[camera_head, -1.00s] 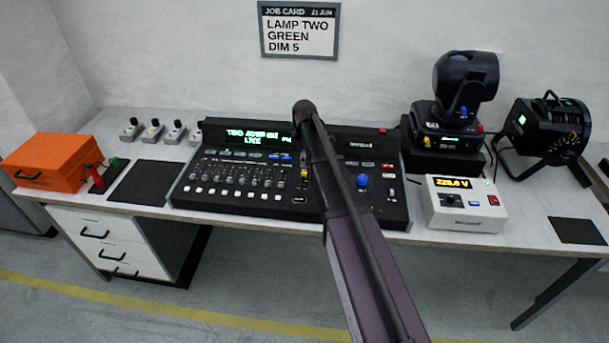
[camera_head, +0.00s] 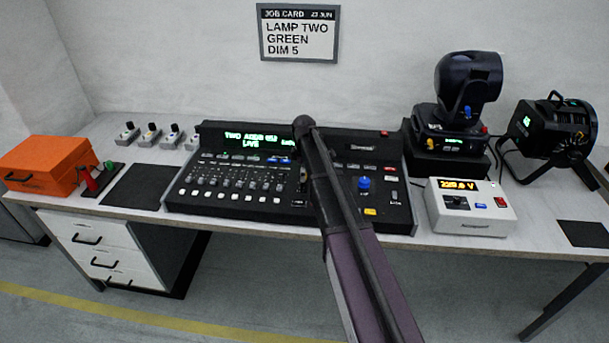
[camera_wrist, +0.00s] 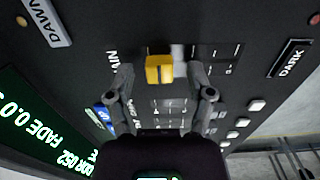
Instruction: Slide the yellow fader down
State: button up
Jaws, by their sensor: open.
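The yellow fader (camera_wrist: 160,70) is a small block-shaped cap with a dark line across it, on the black lighting console (camera_head: 185,205). In the wrist view it sits between the two fingertips of my gripper (camera_wrist: 162,76), with a visible gap on each side. My gripper is open and holds nothing.
Rows of other small faders and white buttons (camera_wrist: 257,104) lie close by on the console. A blue knob (camera_head: 364,184) is right of my arm. A white power box (camera_head: 470,212), moving-head lamp (camera_head: 465,95) and orange case (camera_head: 45,160) stand on the bench.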

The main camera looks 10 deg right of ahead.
aim_at(301, 192)
grip_shut()
jog(key=s, duration=0.2)
jog(key=s+a, duration=0.1)
jog(key=s, duration=0.1)
jog(key=s+a, duration=0.1)
jog(key=s, duration=0.2)
jog(key=shift+s+a, duration=0.1)
jog(key=shift+a, duration=0.05)
grip_release()
jog(key=shift+w, duration=0.2)
dwell(0.3)
